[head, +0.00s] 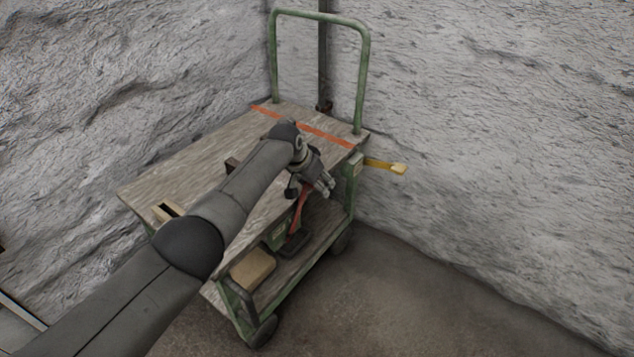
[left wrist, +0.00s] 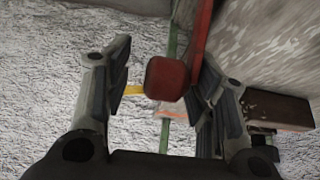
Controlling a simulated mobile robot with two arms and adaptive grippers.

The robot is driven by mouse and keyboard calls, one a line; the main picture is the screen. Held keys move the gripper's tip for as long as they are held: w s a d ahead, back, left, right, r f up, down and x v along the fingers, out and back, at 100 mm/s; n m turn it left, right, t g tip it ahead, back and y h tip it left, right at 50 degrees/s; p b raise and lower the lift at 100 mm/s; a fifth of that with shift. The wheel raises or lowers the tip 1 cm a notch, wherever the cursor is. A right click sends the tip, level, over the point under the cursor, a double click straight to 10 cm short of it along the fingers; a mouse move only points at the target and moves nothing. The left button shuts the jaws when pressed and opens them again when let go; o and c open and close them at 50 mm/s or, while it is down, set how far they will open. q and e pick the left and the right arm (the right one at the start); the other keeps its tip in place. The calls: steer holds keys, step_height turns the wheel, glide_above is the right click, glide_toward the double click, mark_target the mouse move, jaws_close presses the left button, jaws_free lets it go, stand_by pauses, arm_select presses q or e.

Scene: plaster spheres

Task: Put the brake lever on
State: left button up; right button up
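A cart (head: 190,172) with a wooden top and green frame stands against the rock walls. A red lever (head: 299,212) rises from its lower deck on the near right side. In the left wrist view the lever's red knob (left wrist: 167,78) is between my fingers, closer to the right one; contact cannot be told. My left gripper (head: 325,186) is open around or just short of the knob. A yellow-ended handle (head: 385,166) sticks out from the cart's right side; it shows behind the knob in the left wrist view (left wrist: 133,90). No label tells which is the brake lever. My right gripper is out of view.
A green push handle (head: 366,75) stands at the cart's far end. A red-orange stripe (head: 327,134) crosses the top. Small blocks lie on the top, and a tan box (head: 252,269) sits on the lower deck. The floor (head: 430,300) at right is clear.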

arm_select(q)
steer(key=shift+a+r, duration=0.1)
steer(key=shift+a, duration=0.05)
steer(key=shift+v, duration=1)
steer(key=v, duration=0.9)
steer(key=shift+s+r, duration=0.25)
steer(key=shift+r, duration=0.05)
